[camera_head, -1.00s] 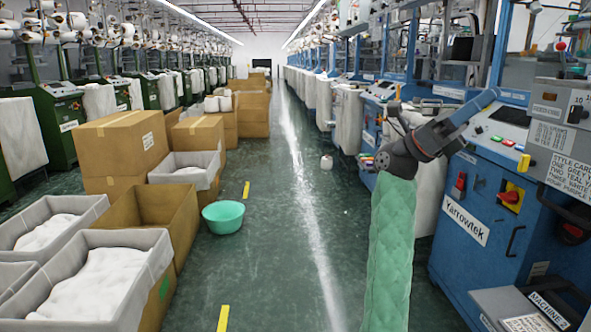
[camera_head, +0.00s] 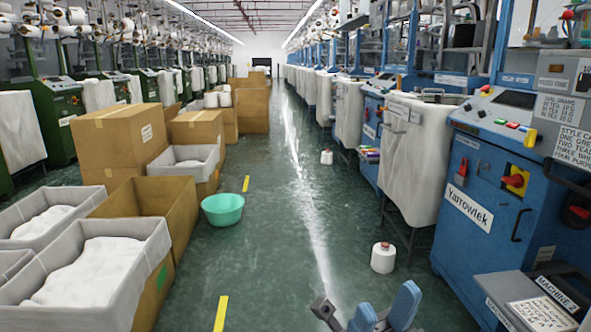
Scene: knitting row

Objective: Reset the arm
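My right gripper (camera_head: 386,307) shows low at the bottom edge of the head view, right of the middle, over the green floor. Its two blue fingertips stand apart with nothing visible between them, so it looks open and empty. A grey metal part (camera_head: 324,308) shows just left of the fingers; I cannot tell which part it is. The rest of the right arm is cut off below the picture. My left gripper and arm are not in view.
The blue Yarrowtek machine (camera_head: 468,205) stands to the right. A white cone (camera_head: 383,258) is on the floor near a white cloth panel (camera_head: 410,160). A green basin (camera_head: 222,209) and cardboard boxes (camera_head: 118,138) stand left.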

